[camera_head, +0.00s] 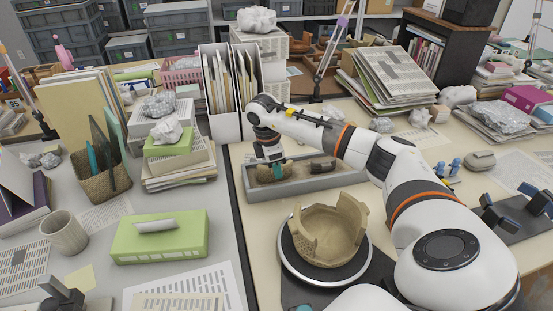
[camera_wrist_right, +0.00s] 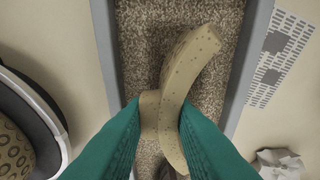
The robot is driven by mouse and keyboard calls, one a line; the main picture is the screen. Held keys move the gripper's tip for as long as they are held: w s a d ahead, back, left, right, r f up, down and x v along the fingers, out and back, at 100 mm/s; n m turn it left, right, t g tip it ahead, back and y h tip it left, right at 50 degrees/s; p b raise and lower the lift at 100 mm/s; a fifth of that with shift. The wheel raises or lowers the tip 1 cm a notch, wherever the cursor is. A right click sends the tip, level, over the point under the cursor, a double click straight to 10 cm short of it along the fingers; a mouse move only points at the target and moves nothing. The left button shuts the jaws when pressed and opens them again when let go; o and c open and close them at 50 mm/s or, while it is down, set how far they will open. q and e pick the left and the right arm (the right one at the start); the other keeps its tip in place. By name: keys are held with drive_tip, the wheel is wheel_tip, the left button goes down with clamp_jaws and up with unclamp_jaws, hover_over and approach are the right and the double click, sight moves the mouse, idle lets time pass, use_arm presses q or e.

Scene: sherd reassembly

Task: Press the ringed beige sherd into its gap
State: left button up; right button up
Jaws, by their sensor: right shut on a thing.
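My right gripper (camera_head: 277,168) points down over the grey sand-filled tray (camera_head: 318,184). Its green fingers are shut on a curved beige sherd (camera_wrist_right: 188,62), which also shows below the fingers in the head view (camera_head: 270,176). The wrist view looks onto the sherd's speckled broken edge, so no rings show on its face. I cannot tell whether it still touches the sand. The beige broken bowl (camera_head: 335,243) stands on a round turntable (camera_head: 292,262) in front of the tray, its rim jagged with gaps. In the wrist view ring marks show on the bowl (camera_wrist_right: 12,150). My left gripper is out of view.
A dark sherd (camera_head: 322,165) lies in the tray to the right of the gripper. White file holders (camera_head: 222,100) and a stack of papers (camera_head: 393,78) stand behind.

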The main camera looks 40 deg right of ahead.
drive_tip(key=shift+r+p, duration=2.75)
drive_tip(key=shift+r, duration=0.7)
